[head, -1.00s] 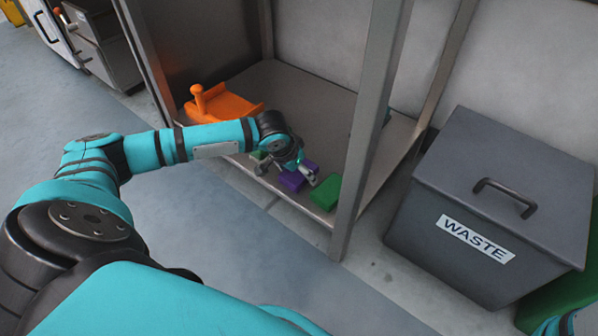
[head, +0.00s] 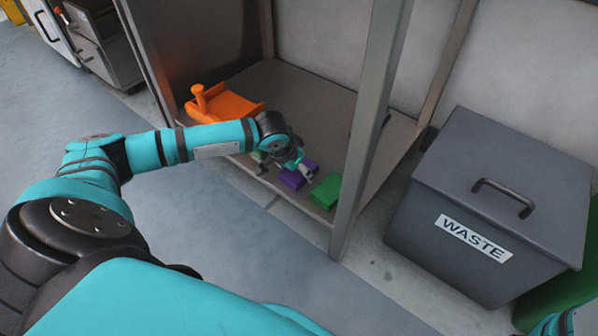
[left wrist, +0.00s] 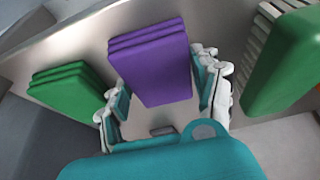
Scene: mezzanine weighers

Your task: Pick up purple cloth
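The purple cloth (head: 293,180), a neat folded stack, lies on the low metal shelf between green things in the head view. In the left wrist view the purple cloth (left wrist: 150,65) shows its several layers, between the two fingers. My left gripper (head: 287,168) is down at the cloth and partly covers it in the head view. In the left wrist view the left gripper (left wrist: 160,80) is open, with one finger on each side of the cloth and narrow gaps seeming to remain. My right gripper is not in view.
A green block-like item (head: 326,190) lies close on the right of the cloth. A green folded stack (left wrist: 68,88) shows in the left wrist view. An orange item (head: 225,104) sits behind my arm. A shelf post (head: 370,125) and a grey WASTE bin (head: 490,205) stand to the right.

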